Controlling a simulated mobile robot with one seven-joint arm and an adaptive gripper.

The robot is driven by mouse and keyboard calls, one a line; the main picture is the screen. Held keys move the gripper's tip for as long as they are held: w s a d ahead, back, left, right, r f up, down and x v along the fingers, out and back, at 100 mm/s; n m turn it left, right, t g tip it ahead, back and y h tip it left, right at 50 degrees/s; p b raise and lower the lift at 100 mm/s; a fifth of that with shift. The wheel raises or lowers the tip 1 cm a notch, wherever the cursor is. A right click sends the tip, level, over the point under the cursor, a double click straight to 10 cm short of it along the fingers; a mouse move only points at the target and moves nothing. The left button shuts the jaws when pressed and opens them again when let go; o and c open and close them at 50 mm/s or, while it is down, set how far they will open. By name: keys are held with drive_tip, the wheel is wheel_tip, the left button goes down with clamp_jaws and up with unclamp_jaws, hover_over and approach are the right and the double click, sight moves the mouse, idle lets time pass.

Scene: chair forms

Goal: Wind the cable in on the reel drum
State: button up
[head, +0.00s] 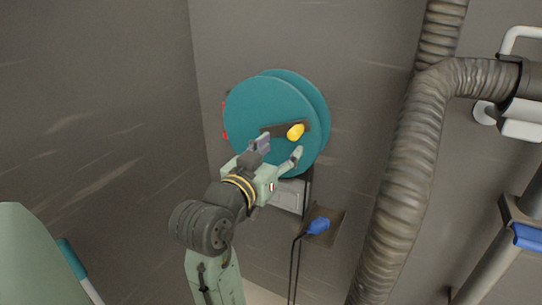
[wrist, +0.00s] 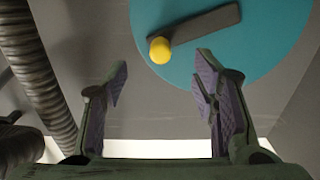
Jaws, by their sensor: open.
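The reel drum (head: 262,105) is a teal double disc mounted on the grey wall. It also shows at the top of the wrist view (wrist: 270,50). A dark crank arm (head: 272,130) lies across its face and ends in a yellow knob (head: 295,131), which the wrist view shows left of centre (wrist: 160,50). My gripper (head: 280,150) is open and empty, just in front of the drum's lower part. In the wrist view the knob lies beyond and between the two fingertips, apart from both. The cable (head: 293,268) hangs below, black, by a blue plug (head: 318,225).
A thick ribbed hose (head: 405,160) runs down the wall right of the drum. White and grey pipe fittings (head: 520,110) stand at the far right, with a blue part (head: 527,236) lower down. Bare wall lies left of the drum.

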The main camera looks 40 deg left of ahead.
sight(292, 136)
drive_tip(key=x, duration=0.8)
drive_tip(key=shift+w+a, duration=0.1)
drive_tip(key=shift+w, duration=0.2)
drive_tip(key=shift+c, duration=0.3)
drive_tip(key=c, duration=1)
drive_tip(key=o, duration=0.5)
drive_tip(key=shift+r, duration=0.1)
